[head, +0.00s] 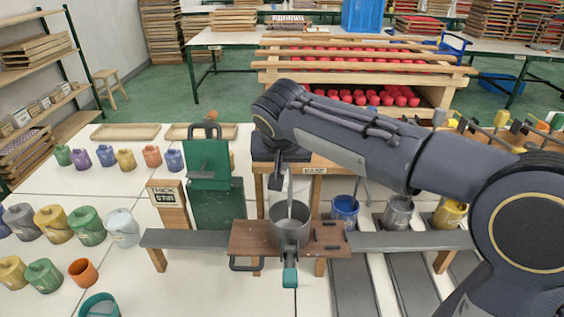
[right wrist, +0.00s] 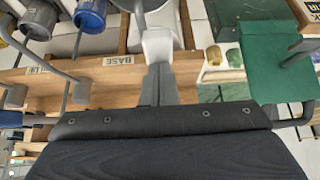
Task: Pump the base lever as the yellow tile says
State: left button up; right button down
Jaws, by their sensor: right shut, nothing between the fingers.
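The BASE label (head: 314,170) is on a wooden rack behind the grey pot (head: 290,222); the label also shows in the right wrist view (right wrist: 118,60). My right gripper (head: 277,183) is shut and empty, pointing down just left of the label, above and behind the pot. In the right wrist view its closed fingers (right wrist: 158,84) are at a white part (right wrist: 157,46); I cannot tell whether they touch. I cannot clearly make out the base lever. A pale yellowish tile (head: 163,192) reads THICK STIR. My left gripper is not in view.
The pot stands on a brown carrier (head: 250,238) on a grey rail. A green stand (head: 210,180) is close on the left. Blue (head: 345,208), grey (head: 398,211) and yellow (head: 450,214) cans stand to the right. Several paint pots fill the left table.

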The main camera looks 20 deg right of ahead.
notch_tip(320, 180, up, 10)
jog(key=p, duration=0.7)
jog(key=shift+f, duration=0.15)
jog(key=shift+f, duration=0.1)
